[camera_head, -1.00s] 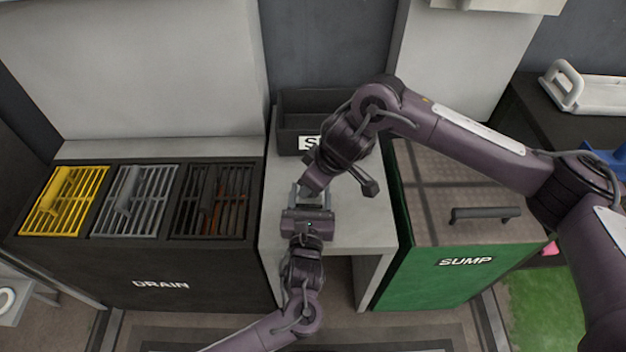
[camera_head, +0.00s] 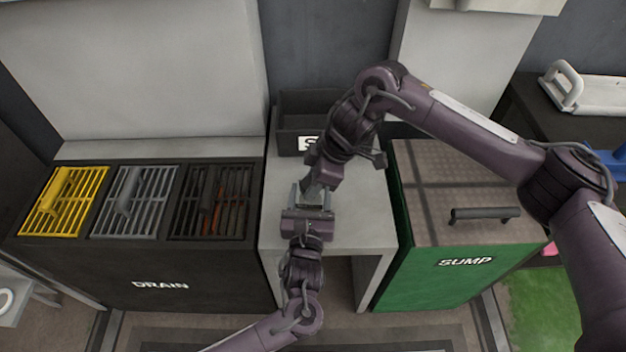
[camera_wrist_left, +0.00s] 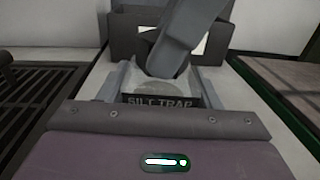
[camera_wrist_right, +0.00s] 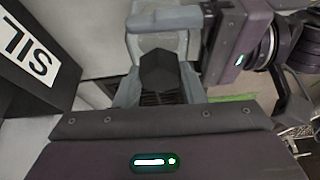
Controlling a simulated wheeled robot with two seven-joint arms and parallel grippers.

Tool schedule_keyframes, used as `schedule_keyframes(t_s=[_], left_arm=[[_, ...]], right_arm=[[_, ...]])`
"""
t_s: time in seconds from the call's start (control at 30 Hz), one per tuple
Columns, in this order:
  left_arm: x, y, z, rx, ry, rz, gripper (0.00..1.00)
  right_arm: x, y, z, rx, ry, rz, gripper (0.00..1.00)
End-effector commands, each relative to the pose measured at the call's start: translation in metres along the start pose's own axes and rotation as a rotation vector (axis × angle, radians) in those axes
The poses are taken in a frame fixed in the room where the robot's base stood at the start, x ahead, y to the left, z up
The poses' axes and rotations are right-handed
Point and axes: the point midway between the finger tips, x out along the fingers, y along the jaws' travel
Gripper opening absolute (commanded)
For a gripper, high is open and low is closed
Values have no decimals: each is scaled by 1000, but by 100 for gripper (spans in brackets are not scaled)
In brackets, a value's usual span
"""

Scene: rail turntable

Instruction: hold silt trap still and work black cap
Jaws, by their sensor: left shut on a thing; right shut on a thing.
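The silt trap (camera_wrist_left: 160,102), a pale body with a dark lettered front, stands at the grey table's front part. My left gripper (camera_wrist_left: 160,86) is shut on it, one finger on each side. The black cap (camera_wrist_right: 160,68) is a dark faceted knob on top of the trap in the right wrist view. My right gripper (camera_wrist_right: 160,88) is shut on the cap from above. In the head view both grippers meet over the table, and they hide most of the trap and cap. Whether the cap sits tight or loose cannot be told.
A dark open bin (camera_head: 300,112) with a white label stands at the table's back. The black drain box (camera_head: 90,270) with yellow, grey and dark grates is on the left. The green sump box (camera_head: 450,275) with a handled lid is close on the right.

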Motion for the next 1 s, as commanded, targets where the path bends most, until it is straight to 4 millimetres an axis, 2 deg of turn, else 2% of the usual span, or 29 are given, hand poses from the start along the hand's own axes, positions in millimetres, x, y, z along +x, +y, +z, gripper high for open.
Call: schedule_keyframes(t_s=[0.27, 0.7, 1.0], left_arm=[[-1, -1, -1, 0, 2, -3, 17], [-1, -1, -1, 0, 2, -3, 17], [-1, -1, -1, 0, 2, -3, 17]], right_arm=[[0, 1, 0, -16, 0, -5, 12], [0, 4, -2, -458, -2, -189, 12], [1, 4, -1, -483, -1, -198, 12]])
